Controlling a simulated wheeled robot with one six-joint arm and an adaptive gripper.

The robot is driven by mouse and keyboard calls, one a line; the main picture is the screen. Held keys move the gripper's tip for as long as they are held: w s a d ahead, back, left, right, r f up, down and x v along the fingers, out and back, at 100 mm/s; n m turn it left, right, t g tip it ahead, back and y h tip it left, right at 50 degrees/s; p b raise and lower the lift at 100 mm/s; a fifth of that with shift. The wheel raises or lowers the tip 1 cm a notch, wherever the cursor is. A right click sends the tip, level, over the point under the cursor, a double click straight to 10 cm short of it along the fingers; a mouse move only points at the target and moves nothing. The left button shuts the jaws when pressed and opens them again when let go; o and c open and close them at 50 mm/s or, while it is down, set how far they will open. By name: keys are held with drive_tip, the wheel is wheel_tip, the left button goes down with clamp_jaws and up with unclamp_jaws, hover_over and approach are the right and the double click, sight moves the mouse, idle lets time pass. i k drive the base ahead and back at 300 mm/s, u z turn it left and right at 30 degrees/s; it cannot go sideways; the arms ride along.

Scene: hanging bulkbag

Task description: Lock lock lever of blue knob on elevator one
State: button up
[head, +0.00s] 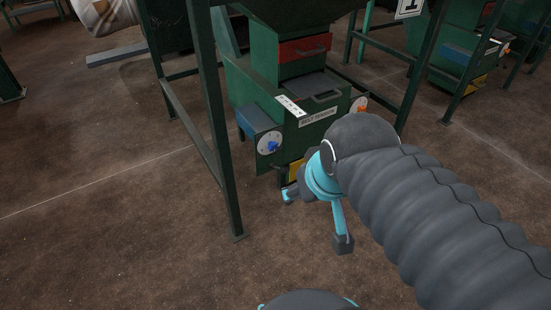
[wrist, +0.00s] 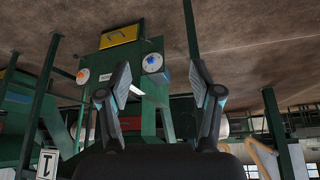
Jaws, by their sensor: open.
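My gripper (head: 315,219) is open and empty, in front of the elevator, to the right of and lower than the blue knob in the head view. In the wrist view its two fingers (wrist: 159,82) are spread apart, with the blue knob seen beyond the gap. No finger touches the knob.
An orange knob (head: 362,105) is on the elevator's right side. A dark green frame post (head: 222,170) stands left of the blue knob, close to it. A yellow panel (head: 296,171) is low on the front. Open brown floor (head: 120,230) lies at left.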

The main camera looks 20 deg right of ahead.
sight(284, 170)
drive_tip(key=u, duration=0.05)
drive_tip(key=k, duration=0.65)
drive_tip(key=z, duration=0.65)
drive_tip(key=i, duration=1.25)
drive_tip(key=u, duration=0.55)
